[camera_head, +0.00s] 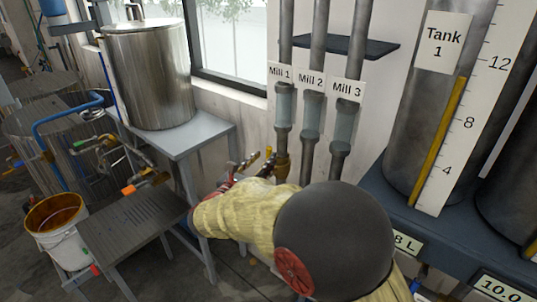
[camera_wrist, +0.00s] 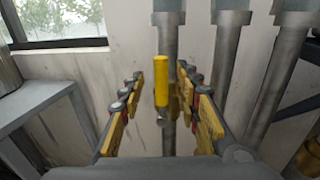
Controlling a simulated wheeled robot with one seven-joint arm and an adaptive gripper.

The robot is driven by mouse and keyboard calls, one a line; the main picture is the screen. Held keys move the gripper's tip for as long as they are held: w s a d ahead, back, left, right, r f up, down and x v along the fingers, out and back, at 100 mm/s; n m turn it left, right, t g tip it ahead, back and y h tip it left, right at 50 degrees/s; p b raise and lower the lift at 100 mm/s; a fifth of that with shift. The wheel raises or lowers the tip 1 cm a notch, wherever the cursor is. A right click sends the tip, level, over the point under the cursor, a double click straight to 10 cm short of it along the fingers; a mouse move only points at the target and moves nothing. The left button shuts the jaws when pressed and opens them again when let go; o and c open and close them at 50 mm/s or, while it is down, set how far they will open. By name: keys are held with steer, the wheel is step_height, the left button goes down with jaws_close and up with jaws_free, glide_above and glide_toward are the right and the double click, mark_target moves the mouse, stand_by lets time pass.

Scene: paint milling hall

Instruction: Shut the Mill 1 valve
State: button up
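The Mill 1 pipe (camera_head: 284,105) carries the "Mill 1" label (camera_head: 280,73) and stands leftmost of three upright pipes. Its brass valve (camera_head: 282,167) sits low on it, partly hidden by my arm. The valve's yellow handle (camera_head: 268,152) shows as a small tip; in the wrist view the yellow handle (camera_wrist: 161,80) looks upright in front of the pipe (camera_wrist: 168,40). My gripper (camera_head: 252,166) is at the valve, left of the pipe. In the wrist view my gripper (camera_wrist: 160,92) is open, one finger on each side of the handle. Contact with the handle cannot be told.
The Mill 2 pipe (camera_head: 312,115) and Mill 3 pipe (camera_head: 343,125) stand close on the right. Tank 1 (camera_head: 420,120) is further right. A metal table (camera_head: 205,138) with a steel pot (camera_head: 150,75) is on the left; a white bucket (camera_head: 62,240) stands lower left.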

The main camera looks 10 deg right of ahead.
mark_target(267, 155)
steer(key=shift+x, duration=2)
steer(key=shift+c, duration=0.3)
steer(key=c, duration=0.7)
jaws_close()
